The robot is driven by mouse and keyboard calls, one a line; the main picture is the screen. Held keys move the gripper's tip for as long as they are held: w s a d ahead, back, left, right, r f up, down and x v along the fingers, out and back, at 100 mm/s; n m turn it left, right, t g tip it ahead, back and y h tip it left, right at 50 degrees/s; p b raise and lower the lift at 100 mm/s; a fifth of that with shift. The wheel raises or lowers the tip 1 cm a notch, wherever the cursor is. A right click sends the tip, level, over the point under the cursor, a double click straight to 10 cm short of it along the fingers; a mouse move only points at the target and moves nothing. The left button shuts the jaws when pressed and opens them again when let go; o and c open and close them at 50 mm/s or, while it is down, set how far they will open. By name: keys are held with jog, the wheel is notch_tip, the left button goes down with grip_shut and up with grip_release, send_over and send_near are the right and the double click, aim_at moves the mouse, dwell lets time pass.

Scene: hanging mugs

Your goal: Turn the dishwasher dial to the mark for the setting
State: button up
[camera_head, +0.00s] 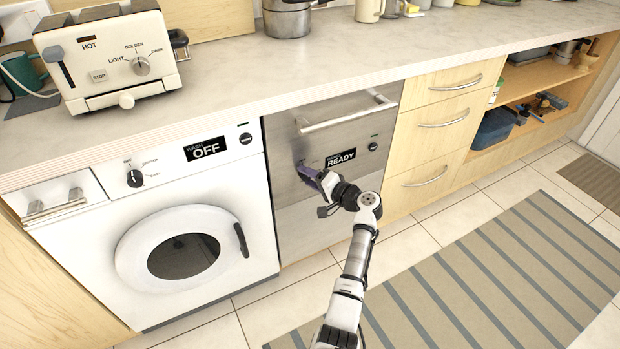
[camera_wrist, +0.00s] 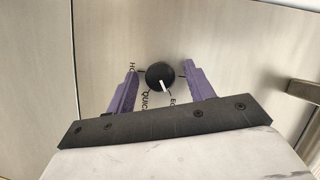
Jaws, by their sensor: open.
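The dishwasher (camera_head: 318,238) is the steel-fronted unit in the middle of the head view, with its display (camera_head: 341,158) reading READY. Its black dial (camera_wrist: 155,74) shows in the wrist view between my fingers; my gripper hides it in the head view. The dial's white pointer points down and slightly right, near a label starting EC. Labels starting HO and QUIC are at left and lower left, partly hidden. My gripper (camera_wrist: 160,68) is open, with one purple finger on each side of the dial and visible gaps. In the head view my gripper (camera_head: 312,178) is at the dishwasher's panel.
The dishwasher's bar handle (camera_head: 345,114) juts out above the panel; a handle (camera_wrist: 303,90) shows at right in the wrist view. A white washer (camera_head: 90,235) with display OFF stands left, wooden drawers (camera_head: 428,150) right. The floor in front holds a striped rug (camera_head: 490,270).

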jog(key=b+v, duration=0.1)
jog(key=v, duration=1.2)
jog(key=shift+s+d, duration=0.25)
jog(key=shift+d, duration=0.1)
